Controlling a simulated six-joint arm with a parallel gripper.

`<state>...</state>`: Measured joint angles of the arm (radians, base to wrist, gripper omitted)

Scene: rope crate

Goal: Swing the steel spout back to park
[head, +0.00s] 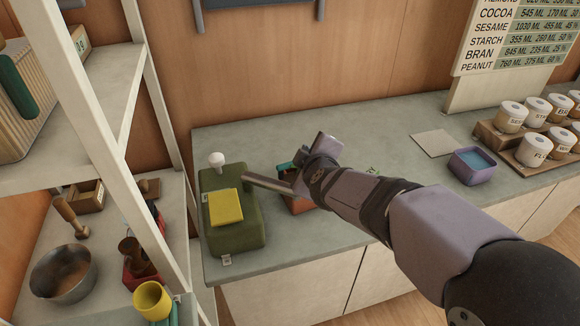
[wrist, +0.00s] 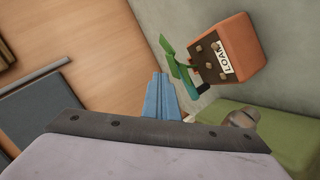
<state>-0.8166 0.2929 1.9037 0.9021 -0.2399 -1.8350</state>
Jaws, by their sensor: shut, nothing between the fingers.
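The steel spout looks like the grey metal bar (head: 268,184) in the head view. It reaches right from above the green block-shaped body (head: 232,238), past its yellow top pad (head: 226,207). My gripper (wrist: 159,78) shows in the wrist view with its blue fingers together and nothing between them. In the head view it is mostly hidden by my arm, close to the right end of the bar; I cannot tell if they touch. A rounded grey-tan piece (wrist: 242,117) shows beside the green body in the wrist view; I cannot tell if it belongs to the spout.
An orange pot labelled LOAM (wrist: 232,48) with a green plant stands on the counter near my fingers. A white knob (head: 216,159) stands behind the green body. A white shelf rack (head: 160,110) is at left. A purple tub (head: 473,167) and lidded jars stand at right.

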